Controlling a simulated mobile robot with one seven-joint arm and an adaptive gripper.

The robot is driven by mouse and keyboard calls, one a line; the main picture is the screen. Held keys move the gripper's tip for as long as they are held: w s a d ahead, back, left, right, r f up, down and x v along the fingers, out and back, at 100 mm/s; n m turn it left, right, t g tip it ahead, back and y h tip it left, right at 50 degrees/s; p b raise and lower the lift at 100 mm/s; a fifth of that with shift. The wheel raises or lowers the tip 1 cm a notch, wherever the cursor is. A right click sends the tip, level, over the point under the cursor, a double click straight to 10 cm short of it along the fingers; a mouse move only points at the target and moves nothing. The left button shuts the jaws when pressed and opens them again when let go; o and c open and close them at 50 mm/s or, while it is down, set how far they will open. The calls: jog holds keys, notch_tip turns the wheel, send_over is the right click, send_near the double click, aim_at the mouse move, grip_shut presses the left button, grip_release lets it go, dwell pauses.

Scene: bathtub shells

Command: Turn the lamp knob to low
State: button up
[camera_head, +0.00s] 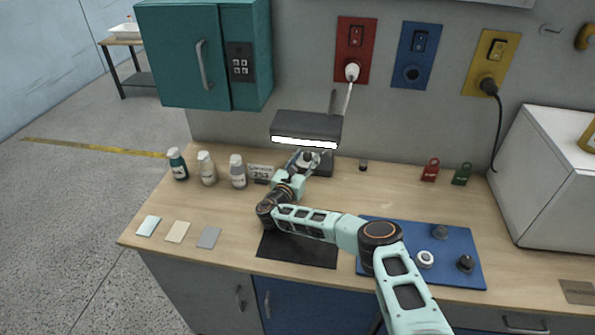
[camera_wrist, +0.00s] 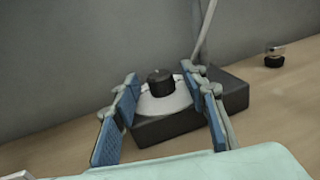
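The lamp (camera_head: 306,125) has a dark head with a lit white bar and stands at the back of the wooden counter, against the wall. Its dark base (camera_wrist: 233,91) carries a black round knob (camera_wrist: 160,83) on a pale dial plate (camera_wrist: 165,104) in the wrist view. My gripper (camera_wrist: 160,76) is open, with its blue-padded fingers to the left and right of the knob and visible gaps on both sides. In the head view my gripper (camera_head: 306,160) is in front of the lamp base and hides much of it. The dial markings cannot be read.
Several bottles (camera_head: 207,168) and a small display box (camera_head: 260,173) stand left of the lamp. A small dark item (camera_head: 363,165) and red and green padlock-like tags (camera_head: 430,170) are to the right. A blue mat (camera_head: 462,270) with several knobs lies at front right.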

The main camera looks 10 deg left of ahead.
jog(key=v, duration=1)
